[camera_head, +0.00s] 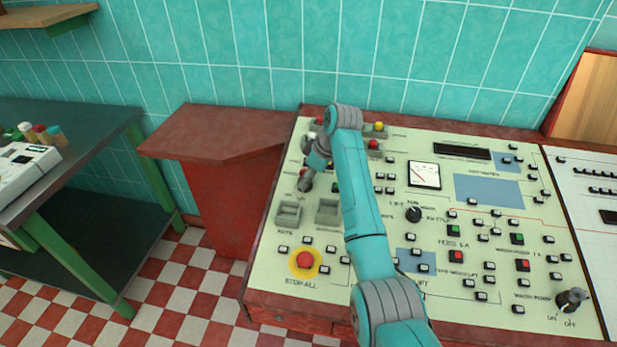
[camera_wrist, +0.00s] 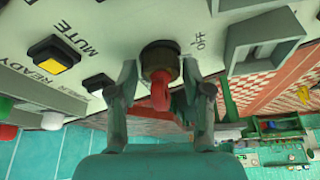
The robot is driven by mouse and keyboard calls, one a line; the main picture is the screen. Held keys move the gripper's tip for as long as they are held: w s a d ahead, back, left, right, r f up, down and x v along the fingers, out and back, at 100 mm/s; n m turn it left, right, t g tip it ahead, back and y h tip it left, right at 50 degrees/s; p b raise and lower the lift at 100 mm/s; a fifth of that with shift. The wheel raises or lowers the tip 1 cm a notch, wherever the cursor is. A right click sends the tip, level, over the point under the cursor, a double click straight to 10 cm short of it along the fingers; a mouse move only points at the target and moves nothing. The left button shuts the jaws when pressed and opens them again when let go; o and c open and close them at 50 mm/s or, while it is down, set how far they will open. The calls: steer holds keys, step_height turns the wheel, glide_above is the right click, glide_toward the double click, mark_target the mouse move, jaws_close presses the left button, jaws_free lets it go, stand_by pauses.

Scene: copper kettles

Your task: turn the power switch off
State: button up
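In the wrist view a switch with a red lever (camera_wrist: 160,97) on a dark round collar (camera_wrist: 160,58) stands on the cream panel. "OFF" is printed beside it, to its right. My gripper (camera_wrist: 161,76) has one finger on each side of the switch, apart from each other. I cannot tell whether either finger touches it. In the head view my gripper (camera_head: 305,183) is low over the upper left of the control panel (camera_head: 330,258), and mostly hides this switch. Another dark switch (camera_head: 572,299), marked for on and off, stands at the panel's lower right.
A red stop button on a yellow ring (camera_head: 304,262) and two grey frames (camera_head: 288,214) lie near my gripper. In the wrist view a yellow mute button (camera_wrist: 53,53) is left of the switch. A tiled wall (camera_head: 270,50) rises behind the panel.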

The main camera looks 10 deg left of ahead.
steer(key=shift+o, duration=0.4)
steer(key=v, duration=1.2)
